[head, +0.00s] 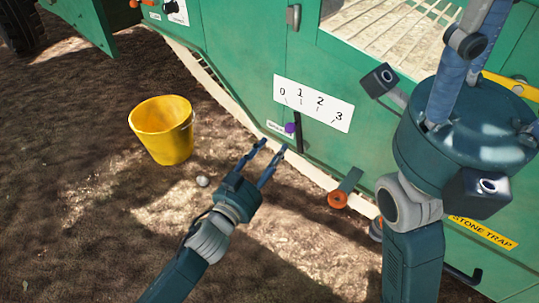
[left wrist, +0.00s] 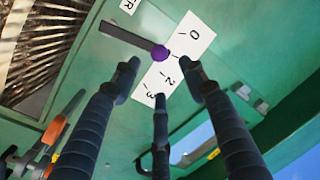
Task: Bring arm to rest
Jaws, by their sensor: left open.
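My left gripper (head: 272,147) is open and empty in front of the green machine, just left of and below a small purple knob (head: 290,128). In the left wrist view, the knob (left wrist: 160,52) sits at the end of a dark lever (left wrist: 128,38), beyond my spread fingers (left wrist: 162,80). I see no finger closed on it. The knob lies over the edge of the white 0-to-3 scale plate (left wrist: 180,58), near the 1 mark. My right gripper (head: 470,60) is raised close to the head camera; its fingertips are cut off by the top edge.
A yellow bucket (head: 162,130) stands on bare soil at the left, with a small pale round object (head: 202,181) near it. The green machine wall (head: 240,60) fills the upper middle. An orange knob (head: 337,199) sticks out low on it. Open soil lies at lower left.

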